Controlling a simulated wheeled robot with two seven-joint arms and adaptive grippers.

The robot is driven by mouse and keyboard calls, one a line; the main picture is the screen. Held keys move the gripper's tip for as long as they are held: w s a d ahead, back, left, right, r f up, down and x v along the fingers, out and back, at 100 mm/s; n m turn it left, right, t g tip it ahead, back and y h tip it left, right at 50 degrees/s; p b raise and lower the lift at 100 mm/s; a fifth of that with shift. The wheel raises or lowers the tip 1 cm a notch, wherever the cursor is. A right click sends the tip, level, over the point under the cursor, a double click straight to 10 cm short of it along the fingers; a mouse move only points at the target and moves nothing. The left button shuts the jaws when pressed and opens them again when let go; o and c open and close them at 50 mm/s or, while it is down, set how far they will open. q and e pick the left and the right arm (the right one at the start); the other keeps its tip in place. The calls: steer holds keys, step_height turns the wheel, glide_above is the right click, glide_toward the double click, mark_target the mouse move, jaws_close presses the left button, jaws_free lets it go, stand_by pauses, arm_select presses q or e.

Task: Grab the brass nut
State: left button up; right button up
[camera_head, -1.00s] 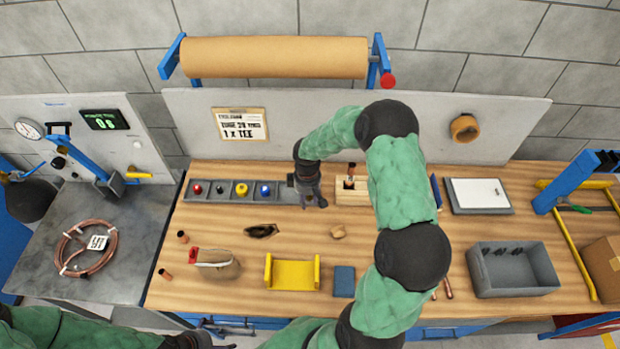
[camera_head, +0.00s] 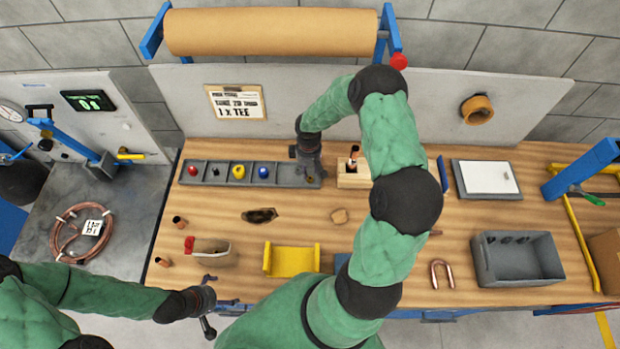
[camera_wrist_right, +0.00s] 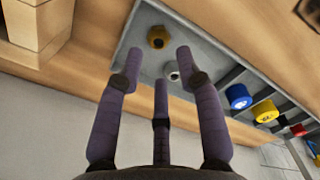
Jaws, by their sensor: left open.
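The brass nut (camera_wrist_right: 158,38) lies on the grey tray (camera_wrist_right: 130,55) beyond my fingertips in the right wrist view. A smaller silver ring-like part (camera_wrist_right: 173,76) lies nearer, beside the fingers. My right gripper (camera_wrist_right: 163,65) is open, its fingers spread with nothing held. In the head view, my right gripper (camera_head: 310,175) points down over the right end of the grey tray (camera_head: 222,172) and hides part of it. My left gripper (camera_head: 208,318) is open and empty at the lower left, in front of the bench edge.
Left tray compartments hold red, black, yellow and blue parts. A wooden block (camera_head: 352,179) stands close right of my right gripper. A yellow cradle (camera_head: 292,262), a grey bin (camera_head: 515,262) and a bent copper tube (camera_head: 441,274) are on the bench.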

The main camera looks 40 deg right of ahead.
mark_target(309, 177)
step_height(309, 177, down, 5)
steer(key=shift+r, duration=0.1)
steer(key=shift+s, duration=0.1)
steer(key=shift+c, duration=0.2)
jaws_close()
